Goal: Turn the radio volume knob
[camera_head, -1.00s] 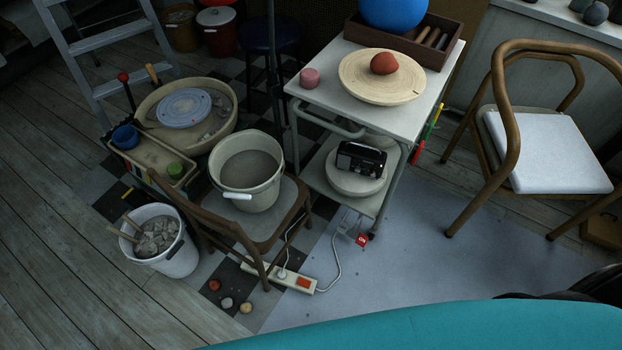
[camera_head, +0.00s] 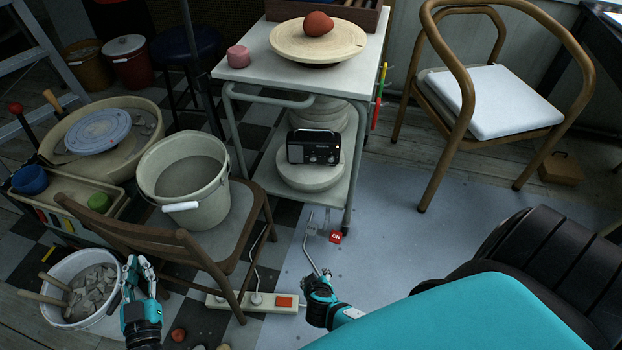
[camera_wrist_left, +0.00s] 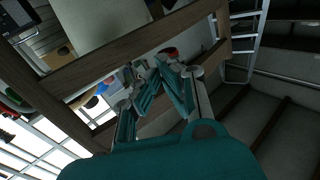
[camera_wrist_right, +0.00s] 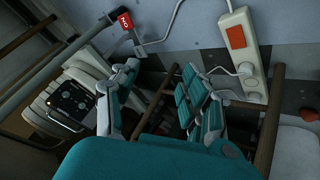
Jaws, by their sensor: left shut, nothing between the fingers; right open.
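The black radio (camera_head: 314,147) stands upright on pale round slabs on the lower shelf of the white cart. Small round knobs show low on its front; which one is the volume knob I cannot tell. My right gripper (camera_head: 322,277) is low in front of the cart, well apart from the radio. In the right wrist view the right gripper (camera_wrist_right: 160,78) has its fingers spread and empty, with the radio (camera_wrist_right: 70,103) off to the left. My left gripper (camera_head: 140,266) is at the lower left, beside the white bucket. Its fingers meet, empty, in the left wrist view (camera_wrist_left: 160,66).
A wooden chair (camera_head: 155,236) holding a grey bucket (camera_head: 184,178) stands between my left gripper and the cart (camera_head: 300,70). Grey floor (camera_head: 400,235) is clear right of the cart.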

